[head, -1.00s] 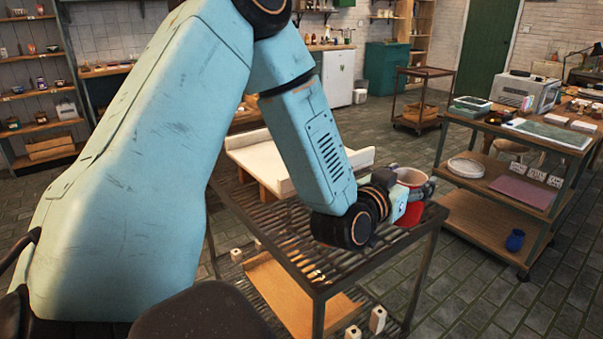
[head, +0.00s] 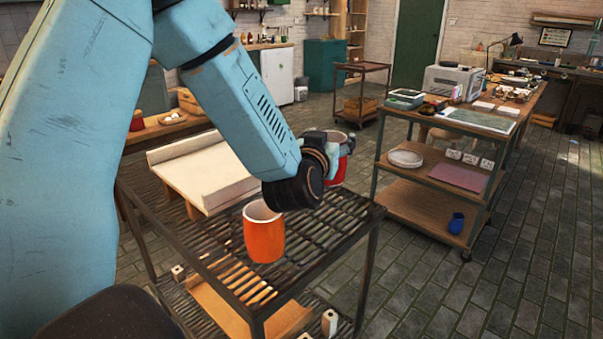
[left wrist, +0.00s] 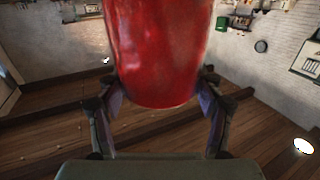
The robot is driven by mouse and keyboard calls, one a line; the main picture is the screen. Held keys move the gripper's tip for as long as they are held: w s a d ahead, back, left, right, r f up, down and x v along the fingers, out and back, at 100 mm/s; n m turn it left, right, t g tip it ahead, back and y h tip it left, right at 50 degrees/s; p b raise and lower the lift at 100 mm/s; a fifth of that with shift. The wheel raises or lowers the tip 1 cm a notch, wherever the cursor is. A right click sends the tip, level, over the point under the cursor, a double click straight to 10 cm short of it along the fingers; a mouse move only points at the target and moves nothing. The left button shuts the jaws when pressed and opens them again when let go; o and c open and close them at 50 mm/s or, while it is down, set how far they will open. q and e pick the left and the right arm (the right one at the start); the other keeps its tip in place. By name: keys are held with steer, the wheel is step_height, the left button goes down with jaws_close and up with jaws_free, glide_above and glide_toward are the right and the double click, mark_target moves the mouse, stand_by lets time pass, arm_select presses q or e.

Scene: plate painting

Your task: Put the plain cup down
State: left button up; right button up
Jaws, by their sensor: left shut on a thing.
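My left gripper (head: 334,150) is shut on a glossy red cup (head: 342,171), over the far right part of the slatted rack top (head: 305,238). In the head view my own wrist hides part of this cup, and I cannot tell whether its base touches the rack. In the left wrist view the red cup (left wrist: 160,55) shows large between the two fingers, with no pattern I can make out. A plain orange cup (head: 265,238) with a pale inside stands upright on the rack, nearer and left of my gripper. My right gripper is not in view.
A shelved trolley (head: 415,190) with a white plate (head: 405,158) and a blue pot (head: 456,223) stands to the right. Bare slats lie around the orange cup.

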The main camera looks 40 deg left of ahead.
arm_select(q)
steer(key=f, duration=0.3)
steer(key=w+f, duration=0.1)
steer(key=shift+a+f+b, duration=0.25)
steer(key=shift+a+b, duration=0.1)
steer(key=shift+b, duration=0.05)
steer(key=shift+d+f, duration=0.1)
steer(key=shift+f, duration=0.25)
steer(key=shift+s+d+f, duration=0.1)
steer(key=shift+s+d, duration=0.25)
steer(key=shift+s, duration=0.05)
steer(key=f, duration=0.1)
steer(key=f+b, duration=0.1)
steer(key=f, duration=0.1)
steer(key=shift+w+a+f, duration=0.2)
steer(key=shift+a+f, duration=0.05)
steer(key=shift+a, duration=0.05)
steer(key=shift+w, duration=0.15)
steer(key=shift+s+d+r, duration=0.15)
steer(key=shift+s+d, duration=0.05)
steer(key=shift+s+b, duration=0.15)
steer(key=shift+b, duration=0.15)
steer(key=o, duration=1.4)
steer(key=shift+a, duration=0.1)
steer(key=shift+o, duration=1.4)
steer(key=shift+w+f, duration=0.25)
steer(key=shift+f, duration=0.05)
steer(key=shift+o, duration=0.7)
steer(key=shift+s+r, duration=0.15)
